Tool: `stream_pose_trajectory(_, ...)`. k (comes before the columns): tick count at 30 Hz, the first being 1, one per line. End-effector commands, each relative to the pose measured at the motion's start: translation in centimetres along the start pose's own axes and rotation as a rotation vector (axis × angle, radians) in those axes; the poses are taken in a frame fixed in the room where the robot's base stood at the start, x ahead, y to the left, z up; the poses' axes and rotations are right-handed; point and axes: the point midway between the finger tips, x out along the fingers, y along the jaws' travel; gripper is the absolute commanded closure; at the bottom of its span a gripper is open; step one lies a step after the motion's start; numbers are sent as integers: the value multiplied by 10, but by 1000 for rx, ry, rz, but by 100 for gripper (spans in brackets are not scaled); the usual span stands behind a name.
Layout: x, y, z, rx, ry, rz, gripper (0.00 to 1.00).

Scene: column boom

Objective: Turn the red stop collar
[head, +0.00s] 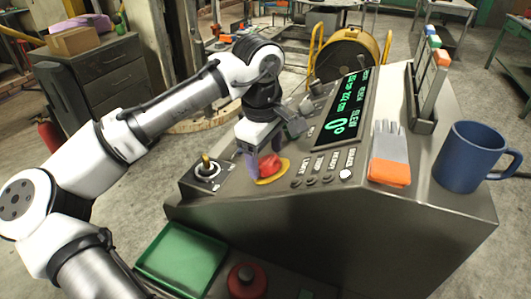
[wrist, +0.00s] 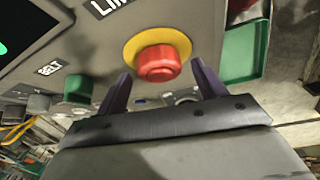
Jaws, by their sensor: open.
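The red stop collar (head: 270,164) sits on a yellow round base (head: 272,179) on the front left of the sloped console. In the wrist view the red collar (wrist: 157,65) is at upper centre, ringed by its yellow base (wrist: 132,47). My gripper (head: 257,160) is at the collar, coming from the upper left. In the wrist view my gripper (wrist: 163,82) is open, with one purple finger on either side and slightly below the collar. A gap shows between each finger and the collar. In the head view my gripper partly covers the collar's left side.
A joystick (head: 207,168) stands just left of the collar. Small labelled knobs (head: 312,180) and a green display (head: 341,108) lie to the right. A glove (head: 389,155) and a blue mug (head: 466,157) rest further right. A green tray (head: 182,256) is below.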

Motion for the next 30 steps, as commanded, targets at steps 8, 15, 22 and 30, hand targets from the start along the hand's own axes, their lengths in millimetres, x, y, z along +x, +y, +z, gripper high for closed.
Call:
stream_pose_trajectory(8,9,0,0,1,-1,0,30)
stream_pose_trajectory(15,8,0,0,1,-1,0,44)
stream_pose_trajectory(22,8,0,0,1,0,0,74)
stream_pose_trajectory(30,8,0,0,25,-1,15,75)
